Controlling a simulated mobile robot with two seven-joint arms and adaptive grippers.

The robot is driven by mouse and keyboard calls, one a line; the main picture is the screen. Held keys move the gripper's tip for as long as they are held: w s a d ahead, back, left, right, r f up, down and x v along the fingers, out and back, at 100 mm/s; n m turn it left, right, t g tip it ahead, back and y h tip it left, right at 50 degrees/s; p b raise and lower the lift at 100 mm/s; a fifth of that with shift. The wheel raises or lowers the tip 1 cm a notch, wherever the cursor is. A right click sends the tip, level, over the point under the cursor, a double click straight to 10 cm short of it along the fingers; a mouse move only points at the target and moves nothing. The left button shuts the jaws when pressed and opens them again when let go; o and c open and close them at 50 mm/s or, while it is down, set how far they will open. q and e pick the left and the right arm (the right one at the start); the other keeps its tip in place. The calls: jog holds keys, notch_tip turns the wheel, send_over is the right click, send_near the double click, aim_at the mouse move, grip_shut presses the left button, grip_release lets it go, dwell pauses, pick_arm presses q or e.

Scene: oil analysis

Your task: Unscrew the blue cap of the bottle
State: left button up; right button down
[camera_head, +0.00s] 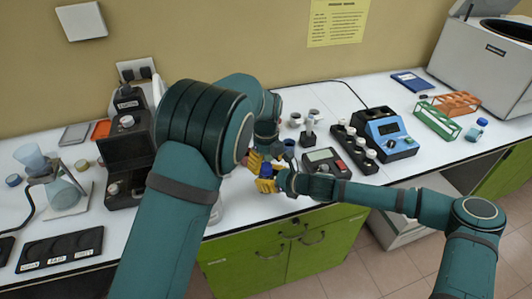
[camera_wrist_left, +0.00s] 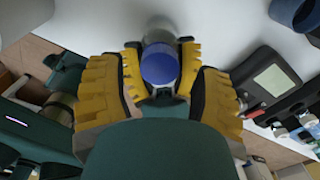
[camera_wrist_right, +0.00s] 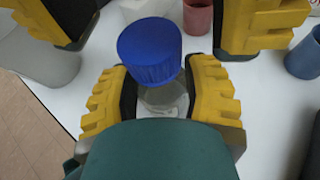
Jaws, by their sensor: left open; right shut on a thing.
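The bottle (camera_wrist_right: 165,98) is clear with a ribbed blue cap (camera_wrist_right: 150,50). My right gripper (camera_wrist_right: 160,96) is shut on the bottle's body just below the cap and holds it roughly upright. The cap also shows from above in the left wrist view (camera_wrist_left: 159,65) and small in the head view (camera_head: 266,170). The bottle's lower part is mostly hidden.
A blue meter (camera_head: 388,132), a grey device with a display (camera_head: 326,160) and a dark vial rack (camera_head: 352,150) stand right of the grippers. A black microscope-like instrument (camera_head: 130,150) stands left. Several small cups stand close behind. The bench's front edge is near.

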pick_arm(q)
jog(key=shift+f, duration=0.8)
grip_shut()
jog(key=shift+c, duration=0.2)
grip_release()
jog(key=shift+r, duration=0.1)
jog(key=shift+o, duration=0.2)
notch_tip(320, 180, up, 8)
jog(key=shift+f, duration=4.1)
